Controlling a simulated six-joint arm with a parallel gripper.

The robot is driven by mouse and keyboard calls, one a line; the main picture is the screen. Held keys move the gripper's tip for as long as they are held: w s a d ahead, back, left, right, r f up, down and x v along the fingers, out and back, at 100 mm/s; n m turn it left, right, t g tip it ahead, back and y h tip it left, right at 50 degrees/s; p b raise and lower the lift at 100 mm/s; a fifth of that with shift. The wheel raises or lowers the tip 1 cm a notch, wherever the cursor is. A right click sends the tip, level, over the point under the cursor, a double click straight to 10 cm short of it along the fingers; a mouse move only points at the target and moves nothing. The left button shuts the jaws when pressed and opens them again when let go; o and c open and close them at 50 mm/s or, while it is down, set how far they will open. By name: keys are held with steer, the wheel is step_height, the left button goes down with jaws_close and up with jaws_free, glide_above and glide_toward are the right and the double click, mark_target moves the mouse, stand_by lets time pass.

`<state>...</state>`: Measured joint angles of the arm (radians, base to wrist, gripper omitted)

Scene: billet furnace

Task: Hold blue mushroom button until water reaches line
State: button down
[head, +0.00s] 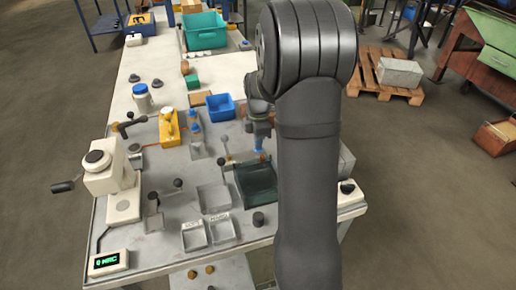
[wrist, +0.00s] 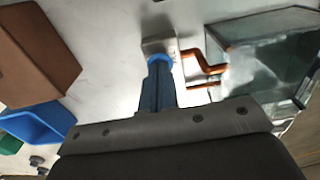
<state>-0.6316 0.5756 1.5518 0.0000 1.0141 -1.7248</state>
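In the wrist view, my gripper (wrist: 160,64) reaches down with its narrow blue fingers together and nothing visible between them. Bright blue, likely the mushroom button (wrist: 161,58), shows at the fingertips on a small pale box (wrist: 153,44). I cannot tell touching from just above, or whether it is pressed. A copper pipe (wrist: 205,66) runs from the box to a clear glass tank (wrist: 270,52). In the head view, my gripper (head: 259,148) points down behind the tank (head: 258,184), beside my arm. The button is hidden there. Water level and line cannot be made out.
In the wrist view, a brown block (wrist: 35,55) and a blue bin (wrist: 50,122) stand left. In the head view, a blue bin (head: 221,107), yellow device (head: 172,130), grey trays (head: 214,198) and white press (head: 108,172) crowd the table left of my arm.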

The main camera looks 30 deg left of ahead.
steer(key=shift+r, duration=0.85)
steer(key=shift+r, duration=2.55)
steer(key=shift+f, duration=3.2)
